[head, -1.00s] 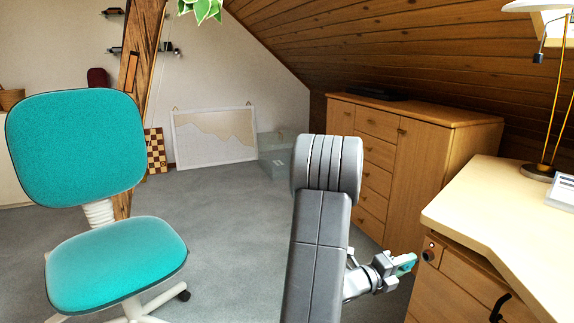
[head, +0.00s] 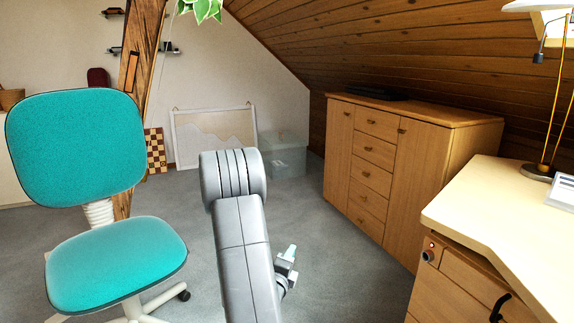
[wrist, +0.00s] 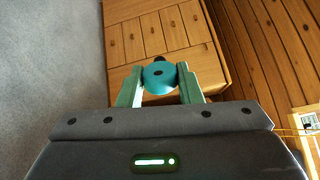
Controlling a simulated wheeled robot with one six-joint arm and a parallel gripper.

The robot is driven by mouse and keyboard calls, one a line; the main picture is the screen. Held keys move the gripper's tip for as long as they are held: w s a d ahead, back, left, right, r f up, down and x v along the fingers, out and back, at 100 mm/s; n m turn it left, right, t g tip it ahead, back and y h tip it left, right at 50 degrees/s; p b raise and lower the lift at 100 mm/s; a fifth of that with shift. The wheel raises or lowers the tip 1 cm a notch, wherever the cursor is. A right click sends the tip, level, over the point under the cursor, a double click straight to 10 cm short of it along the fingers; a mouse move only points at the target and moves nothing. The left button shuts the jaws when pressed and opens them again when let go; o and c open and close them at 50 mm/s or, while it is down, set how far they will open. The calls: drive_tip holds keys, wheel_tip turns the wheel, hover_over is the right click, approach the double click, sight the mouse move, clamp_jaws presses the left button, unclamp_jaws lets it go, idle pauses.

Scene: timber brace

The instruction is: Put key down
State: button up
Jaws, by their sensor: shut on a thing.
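The key shows in the wrist view as a round teal head (wrist: 158,82) with a dark hole and a dark tip beyond it. My gripper (wrist: 159,74) is shut on it, one green finger on each side. In the head view my gripper (head: 290,253) hangs low over the grey floor, left of the desk (head: 490,205) and partly behind my arm. The key cannot be made out clearly there. The desk's drawer front has a lock with a small red mark (head: 431,244), apart from my gripper.
A teal swivel chair (head: 75,150) stands at the left. A wooden cabinet (head: 420,165) stands behind and right of my arm. A lamp (head: 548,100) stands on the desk, whose front corner top is bare. Grey floor (head: 330,270) is free between arm and desk.

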drive_tip(key=shift+a+r+p, duration=0.35)
drive_tip(key=shift+a+p, duration=0.05)
drive_tip(key=shift+p, duration=0.1)
wheel_tip(320, 180, up, 2)
drive_tip(key=p, duration=0.2)
drive_tip(key=shift+d+y+p, duration=0.15)
drive_tip(key=shift+y+p, duration=0.15)
drive_tip(key=shift+p, duration=0.05)
drive_tip(key=r+n+y+p, duration=0.1)
drive_tip(key=r+p, duration=0.6)
drive_tip(key=p, duration=0.3)
drive_tip(key=s+r+n+y+p, duration=0.1)
drive_tip(key=r+y+p, duration=0.1)
drive_tip(key=r+p, duration=0.6)
drive_tip(key=s+r+n+y+p, duration=0.1)
drive_tip(key=r+p, duration=0.6)
drive_tip(key=p, duration=0.6)
drive_tip(key=shift+r+t, duration=0.3)
drive_tip(key=shift+t, duration=0.1)
drive_tip(key=shift+n+y, duration=0.3)
drive_tip(key=shift+y, duration=0.2)
drive_tip(key=shift+s+f+p, duration=0.95)
drive_tip(key=shift+s+f, duration=1.5)
drive_tip(key=shift+s, duration=0.25)
